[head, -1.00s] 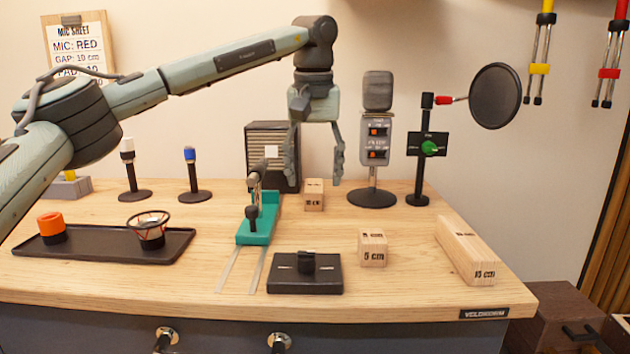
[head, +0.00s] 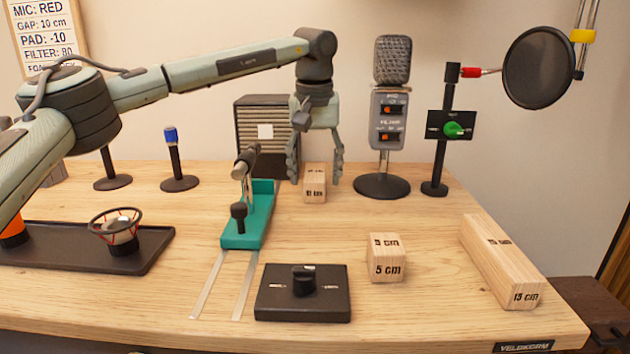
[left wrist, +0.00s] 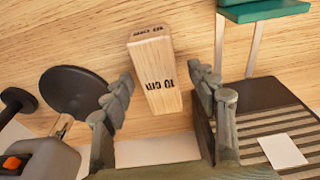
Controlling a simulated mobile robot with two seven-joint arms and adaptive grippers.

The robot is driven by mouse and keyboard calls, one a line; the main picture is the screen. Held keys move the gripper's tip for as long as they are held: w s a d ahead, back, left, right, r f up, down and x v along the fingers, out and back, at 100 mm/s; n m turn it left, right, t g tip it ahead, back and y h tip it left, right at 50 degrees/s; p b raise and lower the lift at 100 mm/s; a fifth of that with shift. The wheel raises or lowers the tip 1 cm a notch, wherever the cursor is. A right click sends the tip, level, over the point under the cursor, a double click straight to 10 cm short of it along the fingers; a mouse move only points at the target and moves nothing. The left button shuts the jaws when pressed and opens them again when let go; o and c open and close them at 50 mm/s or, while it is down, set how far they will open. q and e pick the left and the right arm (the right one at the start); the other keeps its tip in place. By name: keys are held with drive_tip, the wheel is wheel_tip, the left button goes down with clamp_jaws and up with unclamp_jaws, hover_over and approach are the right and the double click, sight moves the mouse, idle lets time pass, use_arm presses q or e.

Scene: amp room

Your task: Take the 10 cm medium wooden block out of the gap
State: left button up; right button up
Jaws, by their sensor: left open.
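The 10 cm wooden block (head: 315,187) stands on the table, between the amplifier (head: 262,131) and the microphone stand (head: 382,185). My left gripper (head: 314,178) is open, pointing down, with one finger to each side of the block in the head view. In the left wrist view the block (left wrist: 155,72) shows its "10 cm" marking between the spread fingers (left wrist: 161,85). I see no finger contact with it. The teal slide (head: 245,228) with a small microphone on it lies to the left of the block. My right gripper is not in view.
A 5 cm block (head: 387,262) and a 15 cm block (head: 505,265) lie at the front right. A black switch box (head: 330,305) sits at the front middle. A pop filter (head: 540,67) stands right. A dark tray (head: 150,255) is at the left.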

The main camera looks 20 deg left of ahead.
use_arm(q)
drive_tip(key=shift+f, duration=0.35)
drive_tip(key=shift+c, duration=0.4)
drive_tip(key=c, duration=1.2)
drive_tip(key=shift+r, duration=0.15)
